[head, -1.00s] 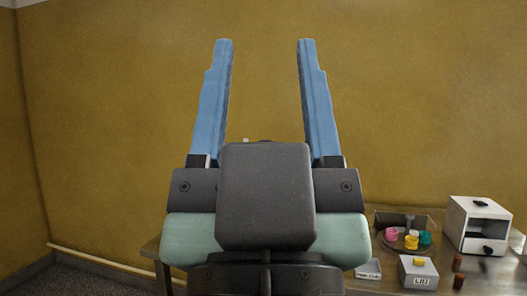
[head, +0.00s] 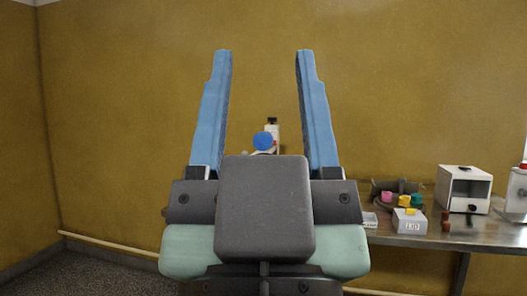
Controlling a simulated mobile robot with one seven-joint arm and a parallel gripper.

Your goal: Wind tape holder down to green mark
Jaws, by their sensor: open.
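My gripper (head: 263,54) is in the middle of the head view, its two blue fingers pointing up and spread wide, with nothing between the tips. Behind it, low between the fingers, a round blue knob-like part (head: 262,140) shows in front of a white upright piece (head: 275,130) with a black top. My gripper's dark body hides what lies below them. I cannot tell whether these parts belong to the tape holder. No green mark can be made out.
A metal table (head: 410,238) runs to the right behind my gripper. A white item with a red top (head: 517,190) is cut by the right edge. The wall behind is bare.

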